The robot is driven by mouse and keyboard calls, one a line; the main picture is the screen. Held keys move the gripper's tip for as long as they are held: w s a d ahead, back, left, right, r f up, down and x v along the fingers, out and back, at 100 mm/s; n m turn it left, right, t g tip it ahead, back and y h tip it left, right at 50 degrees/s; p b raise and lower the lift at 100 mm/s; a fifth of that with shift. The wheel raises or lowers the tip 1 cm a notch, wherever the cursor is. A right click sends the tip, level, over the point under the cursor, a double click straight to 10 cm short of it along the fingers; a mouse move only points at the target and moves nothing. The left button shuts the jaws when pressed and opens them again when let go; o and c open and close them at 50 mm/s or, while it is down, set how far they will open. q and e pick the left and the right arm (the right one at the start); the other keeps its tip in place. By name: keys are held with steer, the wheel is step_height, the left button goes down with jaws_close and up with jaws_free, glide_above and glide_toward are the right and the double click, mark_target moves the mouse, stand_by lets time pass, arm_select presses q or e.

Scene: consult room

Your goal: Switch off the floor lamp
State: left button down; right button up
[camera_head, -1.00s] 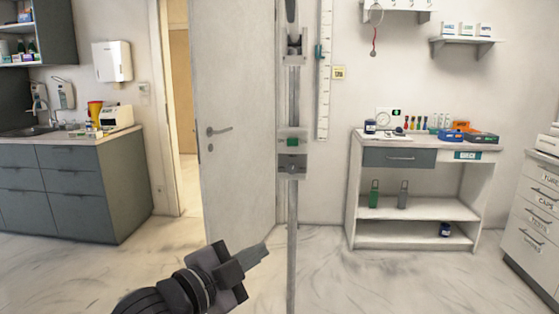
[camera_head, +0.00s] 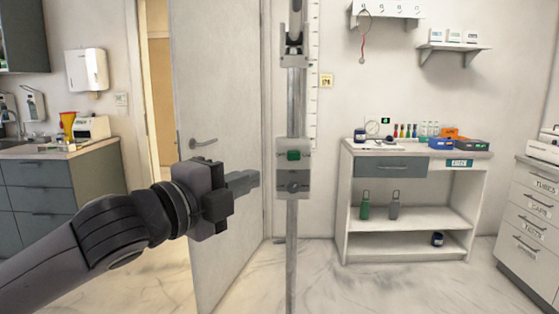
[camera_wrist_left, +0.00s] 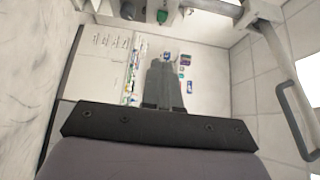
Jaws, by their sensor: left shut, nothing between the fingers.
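The floor lamp's upright grey pole (camera_head: 291,245) stands in the middle of the head view; its top is cut off. A pale box on the pole carries a green switch (camera_head: 293,155) with a round knob (camera_head: 294,187) below it. The green switch also shows at the top of the left wrist view (camera_wrist_left: 162,16). My left gripper (camera_head: 256,180) is shut and empty, pointing right. Its tips are just left of the box, at about knob height in the picture, with a small gap between. My right gripper is in neither view.
A door with a handle (camera_head: 203,142) stands behind my left gripper. A white shelf unit (camera_head: 346,200) with bottles and small boxes is behind the lamp to the right. A drawer cabinet (camera_head: 525,215) stands far right. Floor around the pole looks clear.

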arm_select(q)
steer(key=shift+w+d, duration=0.1)
steer(key=p, duration=0.2)
glide_toward(292, 156)
steer(key=x, duration=0.5)
steer(key=shift+s+d+r, duration=0.1)
steer(key=shift+s+d, duration=0.2)
steer(key=shift+d, duration=0.1)
steer(key=shift+w+a, duration=0.1)
steer(key=shift+w, duration=0.5)
